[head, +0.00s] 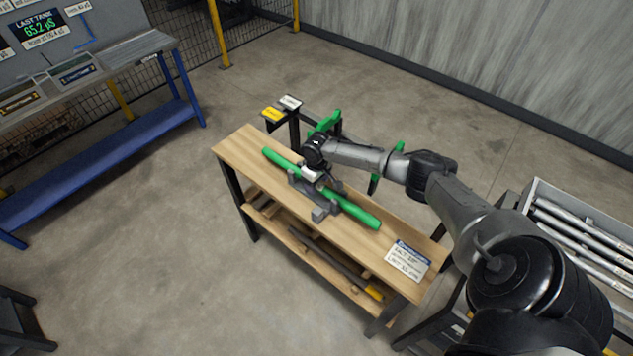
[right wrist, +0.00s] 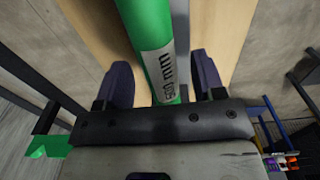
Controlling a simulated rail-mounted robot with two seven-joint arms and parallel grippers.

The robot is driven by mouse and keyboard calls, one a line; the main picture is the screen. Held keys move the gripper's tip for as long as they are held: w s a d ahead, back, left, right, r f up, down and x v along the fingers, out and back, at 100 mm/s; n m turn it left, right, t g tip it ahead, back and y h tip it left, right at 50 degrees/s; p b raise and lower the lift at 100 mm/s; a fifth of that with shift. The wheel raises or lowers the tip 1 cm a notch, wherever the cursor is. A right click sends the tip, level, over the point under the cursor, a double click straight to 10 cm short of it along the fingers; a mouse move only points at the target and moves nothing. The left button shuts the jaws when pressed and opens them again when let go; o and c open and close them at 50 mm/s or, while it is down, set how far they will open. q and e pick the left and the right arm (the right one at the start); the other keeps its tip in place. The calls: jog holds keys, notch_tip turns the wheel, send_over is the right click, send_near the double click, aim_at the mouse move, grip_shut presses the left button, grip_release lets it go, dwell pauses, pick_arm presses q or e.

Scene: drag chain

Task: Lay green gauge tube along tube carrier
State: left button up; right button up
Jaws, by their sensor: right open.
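The green gauge tube (head: 355,211) lies lengthwise over the wooden bench, across a grey cradle (head: 325,212) at its middle. Its printed length label shows in the right wrist view, where the tube (right wrist: 148,30) runs between my right gripper's fingers. My right gripper (head: 312,174) is open at the middle of the tube, one dark finger on each side; in the wrist view (right wrist: 163,80) gaps show beside the tube. Green brackets (head: 326,122) on dark posts stand behind the bench; I cannot tell whether they are the tube carrier. My left gripper is out of view.
The bench (head: 245,146) has a lower shelf with dark bars and a printed card (head: 408,261) at its near right end. A bin of metal rods (head: 585,235) stands at the right. A blue-legged workbench (head: 110,135) is at the left. Open floor lies between.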

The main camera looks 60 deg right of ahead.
notch_tip(320, 180, up, 14)
jog(key=p, duration=0.2)
dwell(0.4)
jog(key=shift+f, duration=0.1)
dwell(0.6)
